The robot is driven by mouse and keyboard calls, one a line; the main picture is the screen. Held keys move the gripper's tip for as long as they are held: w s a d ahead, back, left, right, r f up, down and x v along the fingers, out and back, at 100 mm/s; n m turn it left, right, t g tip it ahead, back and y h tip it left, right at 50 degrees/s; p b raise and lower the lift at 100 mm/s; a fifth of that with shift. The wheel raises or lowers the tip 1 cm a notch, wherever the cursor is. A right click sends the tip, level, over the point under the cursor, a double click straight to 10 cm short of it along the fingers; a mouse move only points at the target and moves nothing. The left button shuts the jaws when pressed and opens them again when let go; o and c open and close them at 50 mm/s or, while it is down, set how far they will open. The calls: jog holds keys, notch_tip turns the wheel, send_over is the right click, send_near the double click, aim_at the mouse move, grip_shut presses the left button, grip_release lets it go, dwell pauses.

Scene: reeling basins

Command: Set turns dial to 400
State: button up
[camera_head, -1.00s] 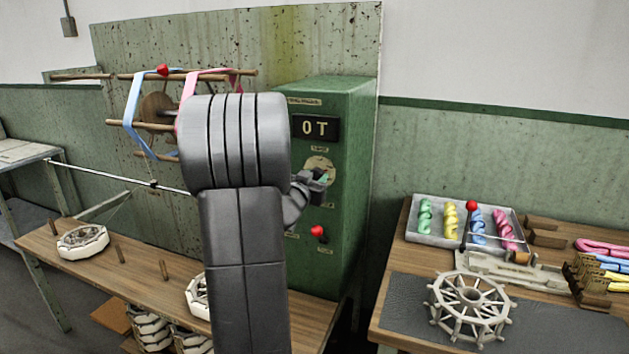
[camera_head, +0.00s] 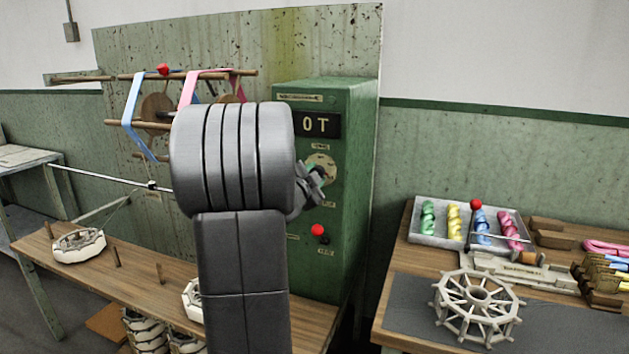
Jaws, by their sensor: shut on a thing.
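The green control cabinet (camera_head: 355,190) stands against the backboard, with a black display (camera_head: 317,125) that reads "0T". Below the display is the turns dial (camera_head: 321,160), a pale round plate whose lower part and knob are largely covered by my gripper. My gripper (camera_head: 316,180) is at the dial, shut on its knob, with its fingers tilted. My grey arm hides the cabinet's left side and part of the gripper. The dial's numbers are too small to read.
A red knob (camera_head: 317,230) sits on the cabinet below the dial. The left bench (camera_head: 60,255) carries white reels and pegs. Coloured skeins wrap a rack behind my arm. The right table (camera_head: 392,325) holds a skein tray (camera_head: 425,239) and a spoked reel (camera_head: 477,305).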

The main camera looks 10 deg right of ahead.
jog(key=shift+m, duration=0.6)
jog(key=o, duration=1)
jog(key=shift+s, duration=0.1)
jog(key=v, duration=1.3)
jog(key=shift+s+a, duration=0.25)
